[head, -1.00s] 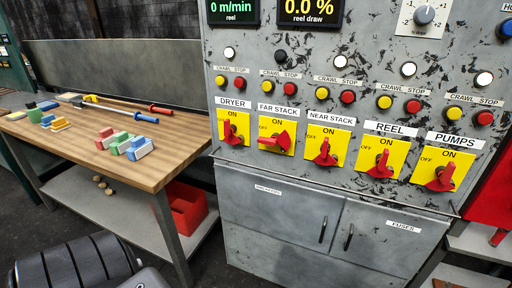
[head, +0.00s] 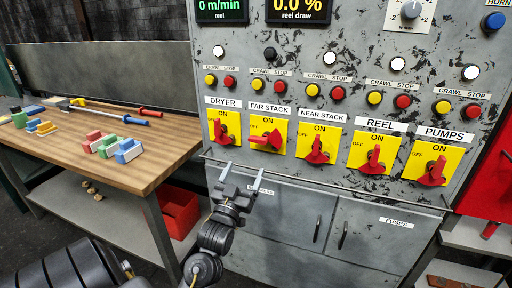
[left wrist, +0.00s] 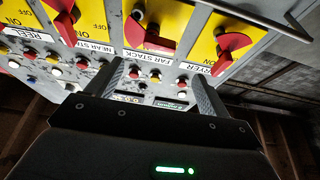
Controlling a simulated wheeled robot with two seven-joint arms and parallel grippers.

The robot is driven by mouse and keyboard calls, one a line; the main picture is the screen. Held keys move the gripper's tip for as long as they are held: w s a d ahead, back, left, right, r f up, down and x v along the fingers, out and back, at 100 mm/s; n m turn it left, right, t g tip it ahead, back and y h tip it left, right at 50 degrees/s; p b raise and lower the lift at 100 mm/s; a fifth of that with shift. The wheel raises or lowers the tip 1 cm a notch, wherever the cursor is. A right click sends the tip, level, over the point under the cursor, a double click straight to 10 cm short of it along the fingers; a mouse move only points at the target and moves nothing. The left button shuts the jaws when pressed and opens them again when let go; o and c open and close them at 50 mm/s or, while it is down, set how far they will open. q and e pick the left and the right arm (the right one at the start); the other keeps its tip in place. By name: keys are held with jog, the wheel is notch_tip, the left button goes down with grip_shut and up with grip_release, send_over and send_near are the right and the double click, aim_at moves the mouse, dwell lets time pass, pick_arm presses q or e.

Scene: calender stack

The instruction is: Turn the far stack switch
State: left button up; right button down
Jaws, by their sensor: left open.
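The far stack switch (head: 266,140) is a red handle on a yellow plate under the FAR STACK label, second from the left in the row. Its handle lies roughly level, toward the OFF side, unlike the more upright handles beside it. It also shows in the left wrist view (left wrist: 150,40), where the panel appears upside down. My left gripper (head: 239,172) is open and empty, fingers pointing up, below the dryer and far stack plates and apart from the switch. Its two fingers also show in the left wrist view (left wrist: 160,82). My right gripper is out of view.
The dryer switch (head: 222,132) is left of the far stack switch and the near stack switch (head: 317,150) is right of it. A thin rail (head: 330,183) runs below the switches. A wooden table (head: 155,165) with colored blocks stands at left.

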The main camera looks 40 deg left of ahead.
aim_at(257, 142)
pick_arm(q)
jog(key=p+x, duration=0.2)
jog(key=x, duration=0.7)
jog(key=shift+w+a, duration=0.1)
jog(key=shift+w, duration=0.1)
jog(key=shift+w+a+r, duration=0.2)
jog(key=shift+w+r, duration=0.05)
jog(key=shift+w, duration=0.4)
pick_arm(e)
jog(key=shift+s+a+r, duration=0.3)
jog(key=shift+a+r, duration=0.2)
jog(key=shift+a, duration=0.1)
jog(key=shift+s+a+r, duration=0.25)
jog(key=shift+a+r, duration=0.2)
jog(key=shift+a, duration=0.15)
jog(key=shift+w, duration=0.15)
pick_arm(q)
jog(key=c, duration=1)
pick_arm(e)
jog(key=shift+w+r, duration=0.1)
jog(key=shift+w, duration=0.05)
